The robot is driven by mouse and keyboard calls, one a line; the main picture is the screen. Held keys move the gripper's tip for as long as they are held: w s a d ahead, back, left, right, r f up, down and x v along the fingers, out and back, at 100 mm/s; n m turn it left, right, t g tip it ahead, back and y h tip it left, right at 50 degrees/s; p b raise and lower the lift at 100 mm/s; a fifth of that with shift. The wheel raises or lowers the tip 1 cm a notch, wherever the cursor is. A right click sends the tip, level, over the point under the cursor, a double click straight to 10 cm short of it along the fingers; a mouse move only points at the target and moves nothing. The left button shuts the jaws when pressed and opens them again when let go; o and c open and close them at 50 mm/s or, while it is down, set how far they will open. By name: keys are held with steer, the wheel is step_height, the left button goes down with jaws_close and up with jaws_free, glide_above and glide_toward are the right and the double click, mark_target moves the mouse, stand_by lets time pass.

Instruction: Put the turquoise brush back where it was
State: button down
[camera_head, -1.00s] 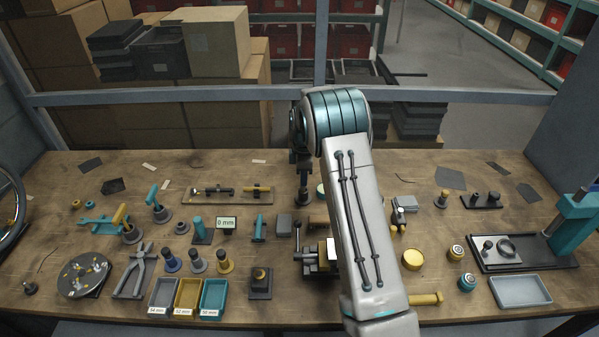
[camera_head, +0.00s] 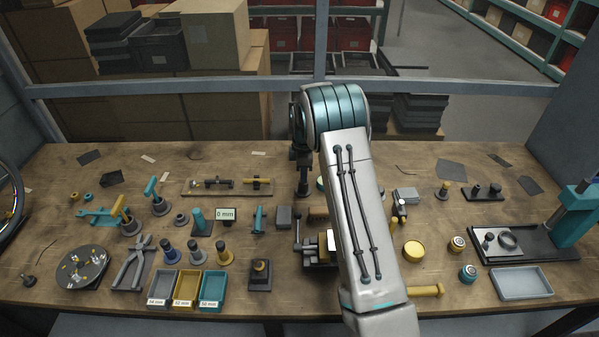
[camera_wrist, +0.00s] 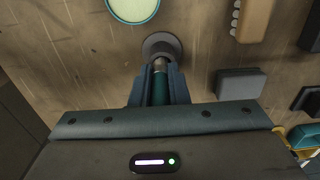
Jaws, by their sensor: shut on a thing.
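My gripper (camera_wrist: 158,88) is shut on the turquoise brush (camera_wrist: 160,91), whose turquoise handle shows between the fingers in the wrist view. A metal collar shows beyond the fingertips. A round grey base (camera_wrist: 163,44) lies just past the brush's end, in line with it. I cannot tell whether the brush touches it or stands in it. In the head view my gripper (camera_head: 303,180) points down at the middle of the bench, left of my forearm. The brush is too small and covered to make out there.
A pale round pad with a turquoise rim (camera_wrist: 132,7) lies close by the grey base. A grey block (camera_wrist: 240,84) sits to the right. In the head view a vise (camera_head: 318,248) stands in front, partly behind my arm. Several tools and trays fill the bench's left side.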

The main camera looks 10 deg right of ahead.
steer(key=shift+f, duration=0.2)
steer(key=c, duration=1.3)
jaws_free()
